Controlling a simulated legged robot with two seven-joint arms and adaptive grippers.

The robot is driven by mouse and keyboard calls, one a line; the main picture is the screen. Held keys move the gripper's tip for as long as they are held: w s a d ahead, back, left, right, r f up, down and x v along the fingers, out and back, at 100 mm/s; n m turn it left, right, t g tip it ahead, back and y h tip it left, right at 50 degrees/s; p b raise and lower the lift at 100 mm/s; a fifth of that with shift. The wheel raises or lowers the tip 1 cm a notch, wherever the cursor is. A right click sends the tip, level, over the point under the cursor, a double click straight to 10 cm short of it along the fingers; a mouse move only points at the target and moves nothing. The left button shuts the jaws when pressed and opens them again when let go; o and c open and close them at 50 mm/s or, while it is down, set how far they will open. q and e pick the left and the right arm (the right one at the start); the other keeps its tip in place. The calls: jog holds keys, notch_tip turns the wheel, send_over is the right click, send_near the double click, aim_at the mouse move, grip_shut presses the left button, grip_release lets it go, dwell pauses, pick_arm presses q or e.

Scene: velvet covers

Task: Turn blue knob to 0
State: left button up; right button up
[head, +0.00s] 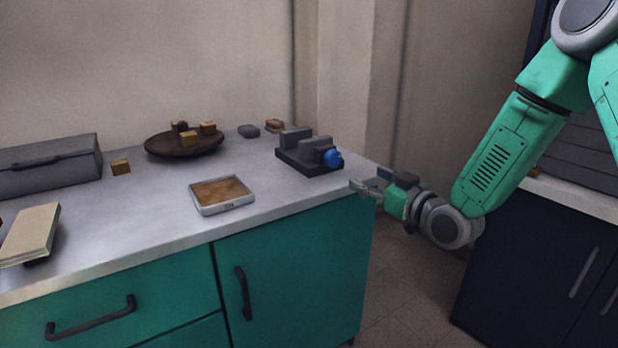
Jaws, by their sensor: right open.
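The blue knob (333,158) sits on the right-hand side of a dark grey device (297,157) near the right end of the counter. Its markings are too small to read. My right gripper (366,187) is open and empty at the counter's right corner, to the right of and a little lower in the picture than the knob, apart from it. Its fingers point left. My left gripper does not show.
Green cabinets (300,260) stand below. A dark cabinet (540,270) is at right.

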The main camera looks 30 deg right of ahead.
aim_at(336, 160)
jog(key=w+b, duration=0.1)
jog(key=w, duration=0.3)
jog(key=w+b, duration=0.1)
jog(key=w, duration=0.4)
jog(key=w+b, duration=0.1)
jog(key=w, duration=0.3)
jog(key=shift+w+a+f, duration=0.1)
jog(key=shift+w+a, duration=0.2)
jog(key=c, duration=1.2)
